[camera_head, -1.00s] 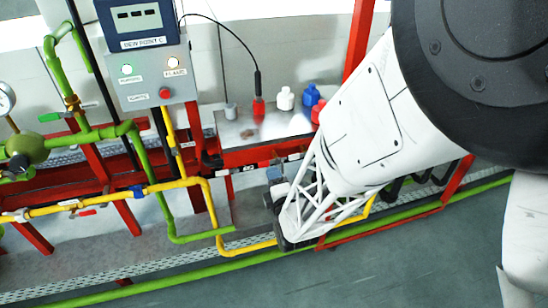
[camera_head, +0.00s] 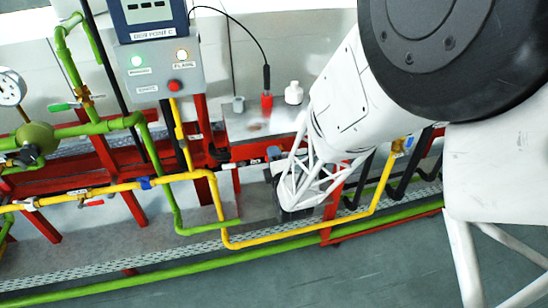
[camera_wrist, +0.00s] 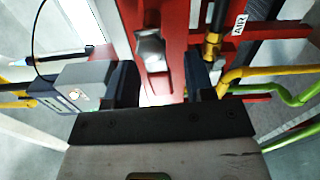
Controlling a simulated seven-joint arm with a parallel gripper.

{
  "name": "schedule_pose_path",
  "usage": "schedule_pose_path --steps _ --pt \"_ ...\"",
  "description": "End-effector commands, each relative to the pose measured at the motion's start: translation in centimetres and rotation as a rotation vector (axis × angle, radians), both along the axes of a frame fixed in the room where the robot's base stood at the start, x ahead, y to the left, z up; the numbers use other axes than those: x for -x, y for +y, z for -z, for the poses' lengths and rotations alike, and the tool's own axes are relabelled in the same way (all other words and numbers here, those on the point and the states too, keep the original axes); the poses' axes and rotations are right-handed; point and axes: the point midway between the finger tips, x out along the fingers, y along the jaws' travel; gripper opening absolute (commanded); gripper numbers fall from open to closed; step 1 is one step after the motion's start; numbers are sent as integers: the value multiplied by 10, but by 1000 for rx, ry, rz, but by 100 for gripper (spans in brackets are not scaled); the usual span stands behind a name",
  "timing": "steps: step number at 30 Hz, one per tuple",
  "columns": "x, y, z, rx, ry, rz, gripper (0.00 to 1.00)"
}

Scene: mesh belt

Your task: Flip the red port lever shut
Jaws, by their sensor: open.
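A small red lever (camera_head: 93,203) hangs just below the yellow pipe at the left in the head view, roughly along the pipe. I cannot tell whether this is the port lever, or whether it is open or shut. My gripper (camera_wrist: 163,70) is open in the wrist view, its dark fingers apart with nothing gripped. A grey knob-like part (camera_wrist: 150,48) on a red panel (camera_wrist: 174,30) shows beyond the gap. In the head view the gripper is low in front of the red frame, well right of that lever; its fingertips are hard to make out.
A yellow pipe (camera_head: 120,188) and green pipes (camera_head: 180,267) cross the area. A control box (camera_head: 160,73) stands above. A shelf (camera_head: 245,123) holds a white bottle (camera_head: 293,93) and a red item (camera_head: 267,103). A brass fitting (camera_wrist: 212,45) is close to the right finger.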

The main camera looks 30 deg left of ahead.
Motion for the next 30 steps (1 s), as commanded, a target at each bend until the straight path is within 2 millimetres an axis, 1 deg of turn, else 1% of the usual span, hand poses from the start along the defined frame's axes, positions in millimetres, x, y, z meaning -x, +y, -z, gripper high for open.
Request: schedule_pose_path --steps 4,13,14,21,23,30 --pt "-3 3 0 -1 -1 0 49" --pt "-4 4 0 -1 -1 0 49" --pt "-4 4 0 -1 -1 0 46" --pt "-4 4 0 -1 -1 0 9" --pt "-4 4 0 -1 -1 0 0" --pt "-4 4 -2 -31 30 0 0"
